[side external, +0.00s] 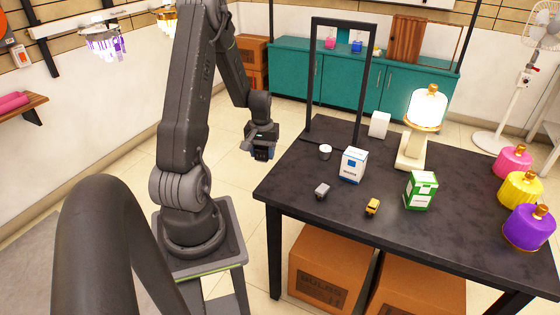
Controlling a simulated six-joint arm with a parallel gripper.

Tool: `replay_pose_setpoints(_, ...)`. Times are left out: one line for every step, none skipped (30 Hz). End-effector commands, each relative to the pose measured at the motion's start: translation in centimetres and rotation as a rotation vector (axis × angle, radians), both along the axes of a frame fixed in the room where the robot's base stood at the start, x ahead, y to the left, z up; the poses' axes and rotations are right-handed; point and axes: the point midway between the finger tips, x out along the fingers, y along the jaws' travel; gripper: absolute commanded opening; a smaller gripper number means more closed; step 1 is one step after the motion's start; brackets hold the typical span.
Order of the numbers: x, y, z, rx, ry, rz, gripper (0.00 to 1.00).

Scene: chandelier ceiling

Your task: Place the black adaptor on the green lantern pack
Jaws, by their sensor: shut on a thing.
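The green lantern pack (420,191), a green and white box, stands upright on the dark table, right of its middle. My gripper (261,147) is left of the table's left edge, in the air, well away from the pack. It is shut on a small dark block that looks like the black adaptor (263,154). The fingers and the dark colours blend, so its outline is hard to make out. The top of the green pack looks bare.
The black table (310,215) also holds a blue and white pack (353,165), a small grey item (322,191), a small yellow item (372,207), a white cup (325,152) and a lit lantern (425,110). A tall black frame (313,80) rises at the back left. Coloured lanterns (520,190) line the right.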

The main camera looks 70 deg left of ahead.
Motion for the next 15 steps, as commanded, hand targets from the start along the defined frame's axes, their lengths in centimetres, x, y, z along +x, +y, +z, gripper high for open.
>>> replay_pose_setpoints(-0.8, 0.3, 0.5, 0.001, -0.001, 0.004, 0.2)
replay_pose_setpoints(-1.2, 0.4, 0.7, 0.001, -0.001, 0.004, 0.2)
replay_pose_setpoints(-1.6, 0.6, 1.0, 0.001, -0.001, 0.002, 0.2)
replay_pose_setpoints(-1.8, 0.7, 1.2, 0.002, -0.001, 0.002, 0.2)
replay_pose_setpoints(-2.1, 0.8, 1.3, 0.001, -0.001, 0.002, 0.2)
replay_pose_setpoints(-2.3, 0.8, 1.5, 0.001, -0.001, 0.001, 0.2)
replay_pose_setpoints(-2.5, 0.9, 1.6, 0.0, 0.0, 0.0, 0.2)
replay_pose_setpoints(-2.6, 0.9, 1.6, 0.0, 0.0, -0.001, 0.2)
replay_pose_setpoints(-2.7, 0.9, 1.7, 0.0, 0.0, 0.0, 0.2)
replay_pose_setpoints(-2.7, 1.0, 1.7, 0.0, 0.0, -0.001, 0.2)
replay_pose_setpoints(-2.7, 1.0, 1.8, 0.0, 0.0, -0.001, 0.2)
replay_pose_setpoints(-2.6, 1.0, 1.8, 0.0, 0.0, -0.006, 0.2)
replay_pose_setpoints(-2.4, 1.1, 1.8, 0.0, 0.0, -0.012, 0.2)
replay_pose_setpoints(-2.0, 1.1, 1.9, 0.0, 0.0, -0.021, 0.2)
replay_pose_setpoints(-1.3, 1.3, 2.0, 0.001, 0.0, -0.039, 0.2)
